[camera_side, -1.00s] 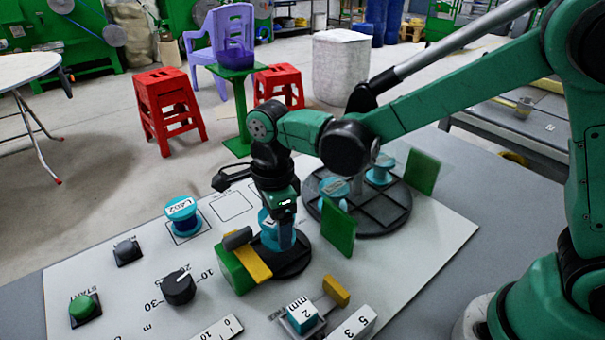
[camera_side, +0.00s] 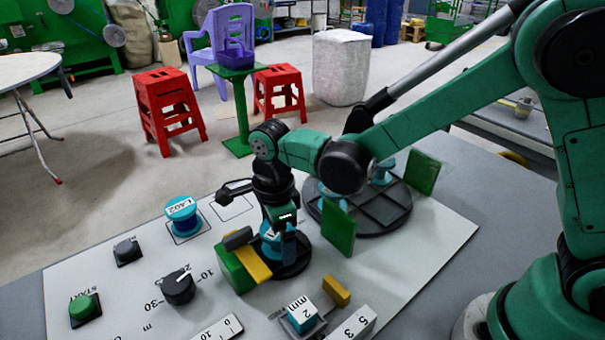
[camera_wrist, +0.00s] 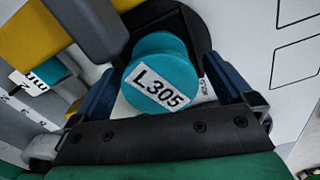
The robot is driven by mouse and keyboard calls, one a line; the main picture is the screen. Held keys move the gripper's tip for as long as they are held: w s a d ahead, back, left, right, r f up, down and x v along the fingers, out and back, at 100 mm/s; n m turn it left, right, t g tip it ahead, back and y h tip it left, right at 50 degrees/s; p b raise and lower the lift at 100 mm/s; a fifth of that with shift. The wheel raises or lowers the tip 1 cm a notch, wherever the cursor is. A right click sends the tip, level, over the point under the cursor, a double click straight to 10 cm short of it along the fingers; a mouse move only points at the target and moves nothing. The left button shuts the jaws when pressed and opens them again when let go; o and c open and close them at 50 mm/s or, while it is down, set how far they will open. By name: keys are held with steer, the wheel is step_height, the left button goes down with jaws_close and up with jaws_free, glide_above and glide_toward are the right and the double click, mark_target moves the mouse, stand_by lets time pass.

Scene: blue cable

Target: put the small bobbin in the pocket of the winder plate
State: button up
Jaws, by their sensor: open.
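A small cyan bobbin labelled L305 (camera_wrist: 160,82) stands on a small dark round plate (camera_side: 293,269), partly hidden by my gripper in the side view. I cannot tell how it sits in any pocket. In the wrist view, the blue fingers of my gripper (camera_wrist: 165,95) are open on either side of the bobbin. In the side view my gripper (camera_side: 282,240) points down at it. A second cyan bobbin (camera_side: 182,211) stands on a marked square at the left.
A larger dark round tray (camera_side: 385,221) with compartments holds cyan bobbins behind my gripper. A green plate (camera_side: 339,231) stands upright at its near edge. A green block (camera_side: 236,270) and a yellow bar (camera_side: 254,264) flank the small plate. A black knob (camera_side: 178,288) is nearby.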

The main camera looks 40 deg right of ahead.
step_height(320, 180, up, 11)
steer(key=s+d+n+t, duration=0.2)
steer(key=d+n, duration=0.2)
steer(key=n, duration=0.2)
steer(key=s+d+n+t, duration=0.2)
steer(key=d+n, duration=0.2)
steer(key=n, duration=0.2)
steer(key=s+d+n+t, duration=0.2)
steer(key=d+n, duration=0.2)
steer(key=n, duration=0.3)
steer(key=shift+s+d+t, duration=0.15)
steer(key=shift+d+t, duration=0.05)
steer(key=shift+t, duration=0.1)
steer(key=shift+s+d+f+n+t, duration=0.3)
steer(key=shift+d+n, duration=0.1)
steer(key=shift+n, duration=0.5)
